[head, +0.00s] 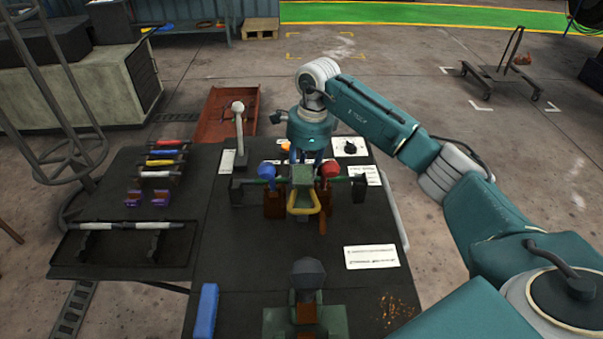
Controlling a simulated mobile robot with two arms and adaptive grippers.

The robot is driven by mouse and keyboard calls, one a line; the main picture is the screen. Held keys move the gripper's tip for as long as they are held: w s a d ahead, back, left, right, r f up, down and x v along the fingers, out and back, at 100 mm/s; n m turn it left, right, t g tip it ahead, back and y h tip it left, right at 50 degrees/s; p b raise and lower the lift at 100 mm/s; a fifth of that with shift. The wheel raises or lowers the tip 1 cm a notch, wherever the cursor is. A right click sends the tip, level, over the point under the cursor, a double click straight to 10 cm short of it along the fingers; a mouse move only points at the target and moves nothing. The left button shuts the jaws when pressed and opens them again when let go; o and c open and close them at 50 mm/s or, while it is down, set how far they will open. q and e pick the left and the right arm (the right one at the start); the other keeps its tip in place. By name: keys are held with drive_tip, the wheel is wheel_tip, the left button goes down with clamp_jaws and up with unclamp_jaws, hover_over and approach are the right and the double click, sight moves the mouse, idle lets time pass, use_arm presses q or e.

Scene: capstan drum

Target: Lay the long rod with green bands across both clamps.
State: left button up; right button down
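A long pale rod (152,225) with darker bands, which look greenish but are small, lies across two dark supports in a black tray at the left. At the middle of the table stands a fixture with a blue knob (267,171) and a red knob (331,169), which look like the two clamps. Dark bar pieces with green parts run out to both sides there. My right gripper (307,160) points down over the fixture's middle, above a yellow handle (304,208). Its fingers are mostly hidden by the wrist. My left gripper is not in view.
Short coloured rods (164,152) sit in a rack at the left. A grey lever (239,135) stands behind the fixture. A dark vice-like device (307,300) and a blue block (207,311) are at the front. White label cards (371,257) lie at the right.

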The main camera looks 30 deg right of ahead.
drive_tip(key=shift+r, duration=0.1)
idle(0.3)
drive_tip(key=c, duration=1.4)
unclamp_jaws()
wheel_tip(320, 180, up, 12)
drive_tip(key=d, duration=0.1)
drive_tip(key=shift+s, duration=0.35)
drive_tip(key=shift+d, duration=0.1)
